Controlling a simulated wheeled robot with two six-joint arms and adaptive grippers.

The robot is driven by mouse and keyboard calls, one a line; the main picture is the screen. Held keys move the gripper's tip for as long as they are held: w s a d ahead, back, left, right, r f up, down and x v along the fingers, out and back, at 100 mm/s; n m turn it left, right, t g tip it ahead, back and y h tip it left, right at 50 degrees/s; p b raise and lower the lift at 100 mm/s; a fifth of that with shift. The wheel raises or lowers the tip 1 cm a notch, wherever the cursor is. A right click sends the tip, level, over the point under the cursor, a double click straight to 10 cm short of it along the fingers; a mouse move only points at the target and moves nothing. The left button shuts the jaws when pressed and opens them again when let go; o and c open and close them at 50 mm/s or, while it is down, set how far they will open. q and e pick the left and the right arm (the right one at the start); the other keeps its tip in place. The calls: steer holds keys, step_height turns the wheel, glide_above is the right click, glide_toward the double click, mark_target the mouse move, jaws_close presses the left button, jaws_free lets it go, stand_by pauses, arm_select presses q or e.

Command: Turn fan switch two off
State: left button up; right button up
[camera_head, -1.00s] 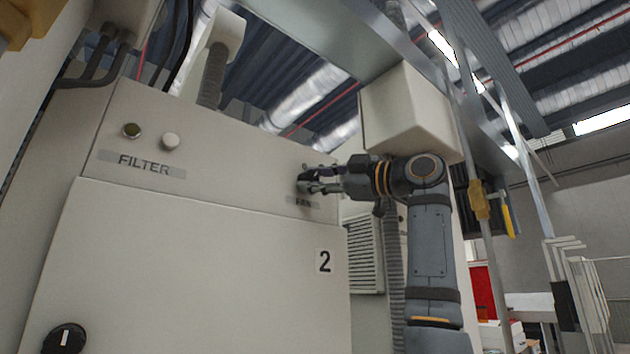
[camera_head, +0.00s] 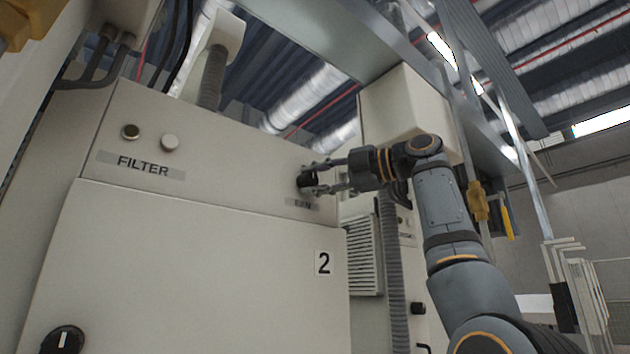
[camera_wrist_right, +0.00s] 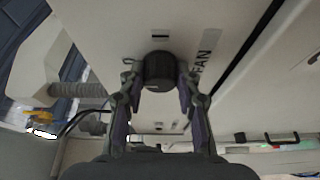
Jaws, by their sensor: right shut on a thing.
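The fan switch (camera_head: 308,181) is a black round knob on the upper panel of the cabinet marked 2 (camera_head: 322,263). Its FAN label (camera_head: 302,203) sits just below it, partly hidden by my gripper in the head view. My right gripper (camera_head: 317,178) reaches it from the right, with one finger above and one below the knob. In the right wrist view the knob (camera_wrist_right: 159,71) sits between the two fingers, which are shut on its sides. The knob's pointer mark is too small to read. My left gripper is not in view.
The FILTER label (camera_head: 142,165) with a dark button (camera_head: 131,131) and a pale button (camera_head: 169,142) is at the left of the panel. A grey corrugated hose (camera_head: 392,270) and a vent (camera_head: 364,256) stand right of the cabinet.

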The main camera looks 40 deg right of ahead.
steer(key=shift+w+f, duration=0.1)
steer(key=shift+f, duration=0.15)
stand_by(0.4)
steer(key=o, duration=1.2)
steer(key=shift+s+r, duration=0.1)
steer(key=shift+s, duration=0.1)
steer(key=shift+c, duration=0.2)
steer(key=shift+r, duration=0.1)
steer(key=shift+s+d+r, duration=0.1)
steer(key=shift+s+d, duration=0.15)
steer(key=shift+s, duration=0.2)
steer(key=v, duration=1)
steer(key=shift+s, duration=0.35)
